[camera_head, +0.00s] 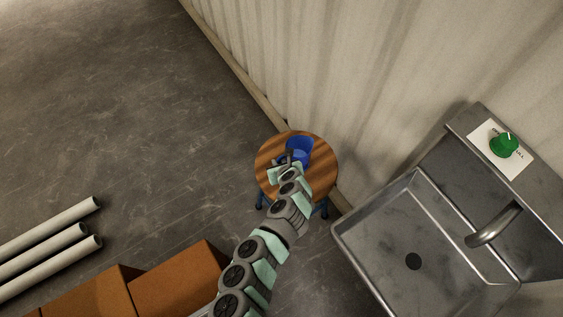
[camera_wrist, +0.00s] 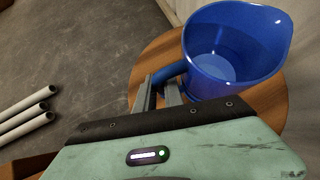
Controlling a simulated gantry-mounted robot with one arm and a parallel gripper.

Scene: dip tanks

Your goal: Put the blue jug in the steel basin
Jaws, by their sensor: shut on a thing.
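The blue jug (camera_head: 300,147) is on or just above a round wooden stool (camera_head: 322,165), near the stool's top edge in the head view. In the wrist view the jug (camera_wrist: 237,45) is upright, with its open mouth showing and its handle toward the gripper. My gripper (camera_head: 284,158) is at the jug's handle side. In the wrist view its fingers (camera_wrist: 163,92) are shut on the handle. I cannot tell whether the jug's base touches the stool. The steel basin (camera_head: 400,225) is at the lower right of the head view and looks empty, with a dark drain hole.
A tap (camera_head: 495,224) reaches over the basin. A green object (camera_head: 504,145) sits on a white card on the ledge behind. A pale wall (camera_head: 330,80) runs behind the stool. Brown boxes (camera_head: 172,281) and pale pipes (camera_head: 50,245) lie at lower left. Open floor is at upper left.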

